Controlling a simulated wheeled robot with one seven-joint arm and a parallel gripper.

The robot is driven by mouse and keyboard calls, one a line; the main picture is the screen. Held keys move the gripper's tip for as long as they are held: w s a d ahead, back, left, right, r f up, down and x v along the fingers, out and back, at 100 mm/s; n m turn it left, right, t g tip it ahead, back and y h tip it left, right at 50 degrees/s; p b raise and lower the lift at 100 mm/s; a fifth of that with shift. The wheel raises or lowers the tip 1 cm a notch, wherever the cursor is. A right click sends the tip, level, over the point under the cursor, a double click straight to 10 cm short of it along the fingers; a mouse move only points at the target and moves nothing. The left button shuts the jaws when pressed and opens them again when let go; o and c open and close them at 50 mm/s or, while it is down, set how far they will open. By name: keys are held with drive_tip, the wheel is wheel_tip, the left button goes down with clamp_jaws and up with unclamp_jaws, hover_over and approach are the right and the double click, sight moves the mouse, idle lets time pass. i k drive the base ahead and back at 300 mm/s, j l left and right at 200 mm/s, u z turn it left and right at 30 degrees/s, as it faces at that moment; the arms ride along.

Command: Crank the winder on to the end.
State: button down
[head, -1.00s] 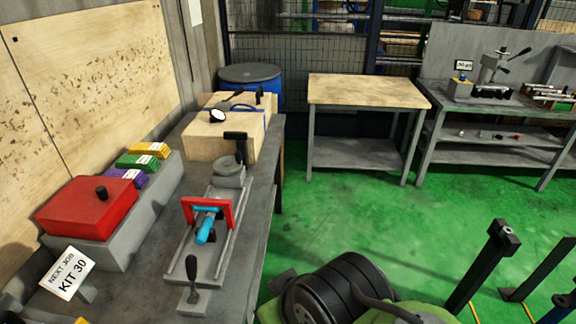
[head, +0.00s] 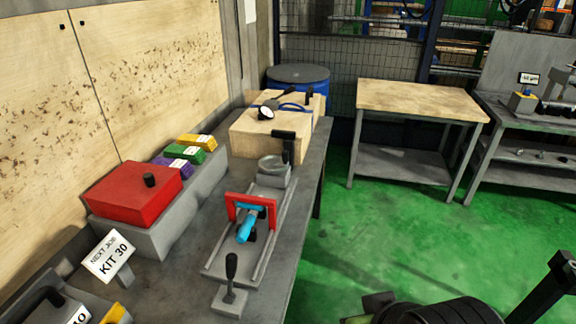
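A grey railed fixture (head: 216,266) lies along the bench top. A red frame (head: 252,203) stands across its rails with a blue cylinder (head: 247,227) at it. At its far end is a round grey piece (head: 272,165) with an upright black bent handle (head: 286,143); this looks like the winder, though no label shows it. A small grey block with a black lever (head: 231,272) stands at the near end. My gripper cannot be made out in this view, and nothing is seen touching the handle.
A red box (head: 132,193) and coloured blocks (head: 183,156) sit left of the fixture. A wooden box (head: 266,138) with a black-handled top stands behind it. Dark rounded parts (head: 437,314) fill the bottom right. Green floor (head: 400,235) is open right of the bench.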

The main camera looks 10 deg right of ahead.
sight(269, 164)
drive_tip(key=i+l+u, duration=0.2)
drive_tip(key=l, duration=0.15)
drive_tip(key=l+u, duration=0.25)
drive_tip(key=i+l+u, duration=0.2)
drive_tip(key=l+u, duration=0.25)
drive_tip(key=i+l+u, duration=0.1)
drive_tip(key=l+u, duration=0.3)
drive_tip(key=l, duration=0.15)
drive_tip(key=l+u, duration=0.45)
drive_tip(key=l, duration=0.15)
drive_tip(key=i+l+u, duration=0.25)
drive_tip(key=u, duration=0.2)
drive_tip(key=i+l+u, duration=0.45)
